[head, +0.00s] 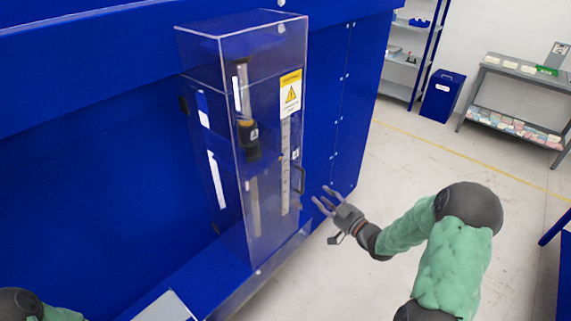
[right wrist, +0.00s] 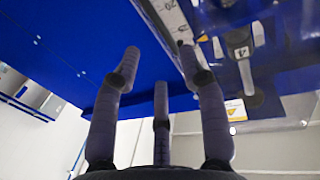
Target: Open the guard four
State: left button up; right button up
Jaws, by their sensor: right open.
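The guard (head: 215,120) is a tall clear box on the front of a blue machine. It looks closed, and a black handle (head: 299,180) sits on its right edge. A yellow warning label (head: 290,92) is near its top, and a ruler and a dark plunger (head: 248,138) show inside. My right gripper (head: 323,200) is open and empty, a little right of and below the handle, apart from it. The handle is not clear there. My left gripper is out of view.
The blue machine (head: 90,130) fills the left side, with a ledge along its base. Open floor (head: 400,160) lies to the right. Shelves (head: 405,60), a blue bin (head: 442,95) and a grey table (head: 520,75) stand far back.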

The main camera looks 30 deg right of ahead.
jog(key=w, duration=0.3)
jog(key=w+a, duration=0.1)
jog(key=w, duration=0.3)
jog(key=w+a, duration=0.1)
jog(key=w, duration=0.2)
jog(key=shift+w+r, duration=0.2)
jog(key=shift+w, duration=0.05)
grip_shut()
